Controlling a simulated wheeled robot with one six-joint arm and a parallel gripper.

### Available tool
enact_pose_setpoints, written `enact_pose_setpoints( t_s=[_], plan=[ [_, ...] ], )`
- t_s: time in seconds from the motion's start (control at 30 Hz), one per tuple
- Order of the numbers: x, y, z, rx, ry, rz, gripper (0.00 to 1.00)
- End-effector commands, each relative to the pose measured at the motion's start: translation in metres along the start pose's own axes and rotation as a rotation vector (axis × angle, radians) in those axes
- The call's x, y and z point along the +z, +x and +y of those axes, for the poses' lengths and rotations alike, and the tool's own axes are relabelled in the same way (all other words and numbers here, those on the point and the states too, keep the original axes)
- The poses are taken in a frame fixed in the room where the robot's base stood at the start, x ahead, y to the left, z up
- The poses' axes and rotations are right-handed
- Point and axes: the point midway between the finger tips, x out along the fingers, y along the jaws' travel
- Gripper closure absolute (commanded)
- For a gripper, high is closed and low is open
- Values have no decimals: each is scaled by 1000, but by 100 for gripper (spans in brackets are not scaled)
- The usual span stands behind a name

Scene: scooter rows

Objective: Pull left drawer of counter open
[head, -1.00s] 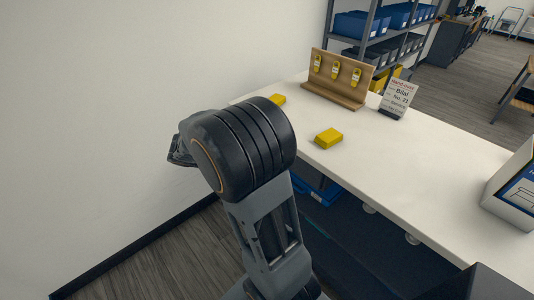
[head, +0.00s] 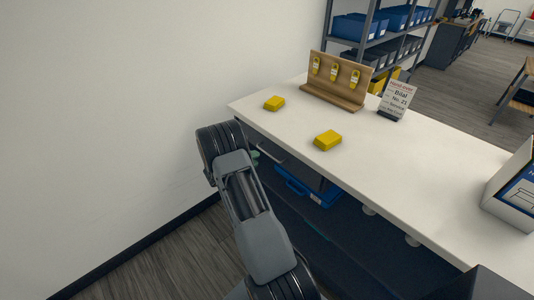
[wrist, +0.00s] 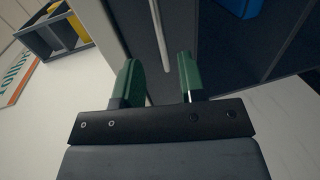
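The counter (head: 400,165) has a white top, with dark drawer fronts and open space below. The left drawer's front (wrist: 130,25) fills the upper middle of the wrist view. Its pale bar handle (wrist: 160,38) also shows in the head view (head: 270,152), just under the counter's left end. My gripper (wrist: 160,75) is open, with green fingers apart. The handle's near end lies in line with the gap between the fingers, and I see no grip on it. In the head view my arm hides most of the gripper; a bit of green shows beside the handle.
Yellow blocks (head: 328,140), a wooden key board (head: 338,85), a sign (head: 396,100) and a white box (head: 515,190) stand on the counter. A blue case (head: 310,190) sits beneath. A plain wall (head: 130,110) stands close on the left.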

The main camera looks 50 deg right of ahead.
Motion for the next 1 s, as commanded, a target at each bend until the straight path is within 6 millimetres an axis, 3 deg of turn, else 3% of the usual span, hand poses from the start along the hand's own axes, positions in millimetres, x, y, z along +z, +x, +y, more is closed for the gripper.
enact_pose_setpoints(
  t_s=[0.2,0.4,0.6,0.93,1.0],
  plan=[
    [1,40,1,-1,0,-4,63],
    [0,65,0,-1,-1,-2,63],
    [0,77,0,-2,-1,-1,63],
    [0,79,0,-2,-1,0,63],
    [0,79,0,-2,-1,0,69]
  ],
)
